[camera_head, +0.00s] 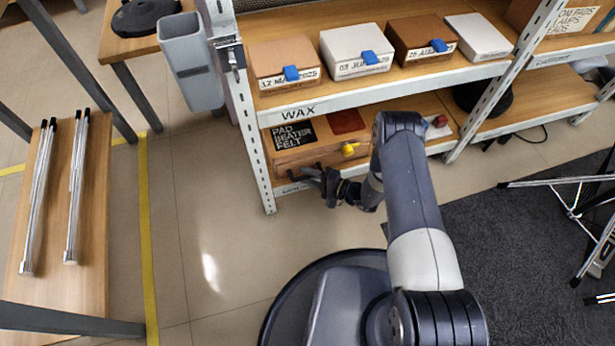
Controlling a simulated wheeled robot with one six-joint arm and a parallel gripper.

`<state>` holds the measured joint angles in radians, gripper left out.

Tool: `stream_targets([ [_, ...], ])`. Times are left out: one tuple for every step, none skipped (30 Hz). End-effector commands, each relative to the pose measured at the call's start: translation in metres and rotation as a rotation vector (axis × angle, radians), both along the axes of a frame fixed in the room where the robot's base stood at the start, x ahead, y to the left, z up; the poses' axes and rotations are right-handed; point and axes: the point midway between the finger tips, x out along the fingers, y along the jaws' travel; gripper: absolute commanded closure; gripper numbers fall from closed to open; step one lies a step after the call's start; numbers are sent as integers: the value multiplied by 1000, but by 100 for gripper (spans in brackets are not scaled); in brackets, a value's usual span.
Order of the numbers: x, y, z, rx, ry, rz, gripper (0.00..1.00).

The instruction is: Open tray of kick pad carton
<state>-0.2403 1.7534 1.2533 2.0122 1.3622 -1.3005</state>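A brown carton (283,157) sits on the lower shelf, at its left end. A black label on its top reads "PAD BEATER FELT", and I can read no "kick" on it. A dark red patch (346,121) lies on the top, and a yellow tab (350,149) sticks out at the right of its front. The tray looks closed, though my gripper and arm cover part of the front. My gripper (311,181) is at the carton's lower front edge, left of and below the yellow tab. Its dark fingers look apart, with nothing seen between them; I cannot tell whether they touch the carton.
Several boxes with blue clips (291,73) stand on the upper shelf (300,101), marked "WAX". My arm hides part of the lower shelf, where a red item (440,121) shows. A wooden bench (92,250) with metal rods is at left. Floor before the shelf's left end is clear.

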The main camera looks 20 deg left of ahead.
Motion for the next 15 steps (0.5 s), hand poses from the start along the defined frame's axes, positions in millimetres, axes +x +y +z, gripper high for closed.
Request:
stream_targets([
  [1,2,-1,0,0,0,64],
  [1,3,-1,0,0,-1,64],
  [1,4,-1,0,0,-1,64],
  [1,4,-1,0,0,-1,64],
  [1,5,0,0,1,-1,64],
  [1,5,0,0,1,-2,64],
  [1,5,0,0,1,-2,64],
  [1,5,0,0,1,-1,64],
  [1,4,0,0,1,-1,64],
  [1,4,0,0,1,-1,64],
  [1,4,0,0,1,-1,66],
  [1,4,0,0,1,-1,69],
  [1,4,0,0,1,-1,71],
  [1,4,0,0,1,-1,74],
  [1,4,0,0,1,-1,77],
])
